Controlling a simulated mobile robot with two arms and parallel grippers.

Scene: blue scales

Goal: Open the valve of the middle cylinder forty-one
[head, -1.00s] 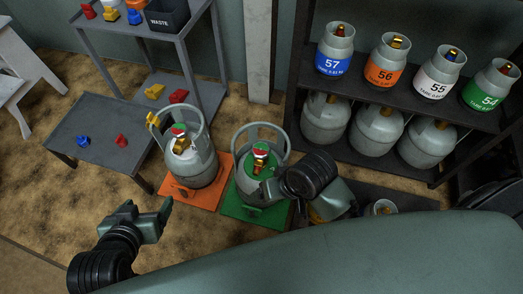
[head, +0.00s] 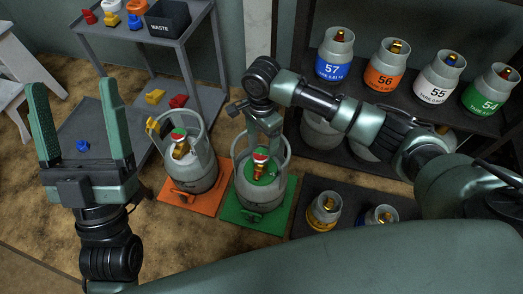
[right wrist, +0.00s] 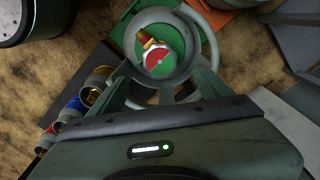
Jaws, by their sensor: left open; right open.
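A grey cylinder (head: 262,205) stands on the green mat (head: 238,214). Its valve has a red, white and green round knob on top, inside the collar; the knob also shows in the right wrist view (right wrist: 160,62). My right gripper (head: 263,142) points down over this collar, open, with a finger on each side of the knob in the right wrist view; contact cannot be told. A second grey cylinder (head: 194,178) with a similar knob stands on the orange mat (head: 185,199). My left gripper (head: 77,90) is open and empty, fingers up. No number forty-one is legible.
Small cylinders (head: 323,211) stand on a dark mat at the front right. A rack (head: 475,122) holds numbered cylinders.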

